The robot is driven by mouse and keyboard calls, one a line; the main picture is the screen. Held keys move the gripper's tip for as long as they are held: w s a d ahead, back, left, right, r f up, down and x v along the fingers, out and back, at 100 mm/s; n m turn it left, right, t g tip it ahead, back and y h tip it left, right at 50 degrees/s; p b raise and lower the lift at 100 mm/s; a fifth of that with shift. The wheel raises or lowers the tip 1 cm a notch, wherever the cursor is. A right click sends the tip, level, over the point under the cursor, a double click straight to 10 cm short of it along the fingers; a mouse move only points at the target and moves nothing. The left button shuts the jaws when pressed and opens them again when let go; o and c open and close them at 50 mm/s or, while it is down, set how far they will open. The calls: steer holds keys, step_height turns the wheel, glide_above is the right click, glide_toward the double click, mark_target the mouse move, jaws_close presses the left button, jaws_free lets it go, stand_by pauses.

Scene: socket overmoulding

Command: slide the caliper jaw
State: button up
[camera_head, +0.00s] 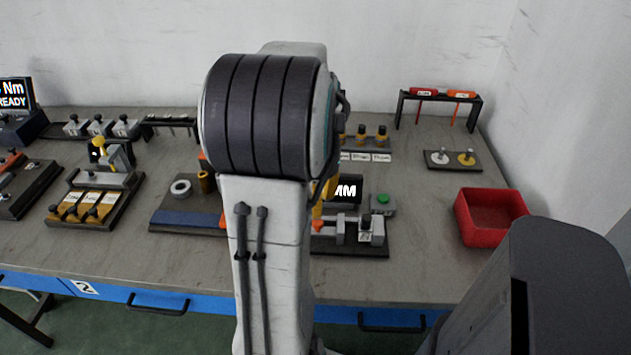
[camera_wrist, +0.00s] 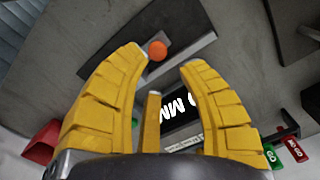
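The caliper fixture (camera_head: 345,243) sits on the bench just right of my arm in the head view, on a dark base with grey metal blocks. An orange round knob (camera_head: 318,226) is at the fixture's left end. In the wrist view the knob (camera_wrist: 157,50) lies near the left fingertip. My gripper (camera_wrist: 165,58) has yellow fingers spread apart, with nothing seen held. I cannot tell whether a finger touches the knob.
A green button (camera_head: 383,200) stands behind the fixture. A red bin (camera_head: 465,222) is to the right. A dark block with a grey ring (camera_head: 181,188) is left of my arm. A rack with red and orange tools (camera_head: 400,108) stands behind.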

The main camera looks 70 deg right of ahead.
step_height(320, 180, up, 5)
stand_by(0.4)
stand_by(0.7)
steer(key=w+a+f+n+p, duration=0.1)
steer(key=w+a+f+n, duration=0.25)
steer(key=a+n, duration=0.4)
steer(key=w+a+r+n+t+p, duration=0.1)
steer(key=w+a+r+n, duration=0.1)
steer(key=a, duration=0.6)
steer(key=w+a+r+n+t+p, duration=0.1)
steer(key=w+a+r+n+p, duration=0.1)
steer(key=a+n, duration=0.3)
steer(key=w+a+r+n+t+p, duration=0.1)
steer(key=a+r+n, duration=0.3)
steer(key=a, duration=0.7)
steer(key=shift+w+p, duration=0.6)
steer(key=shift+p, duration=0.15)
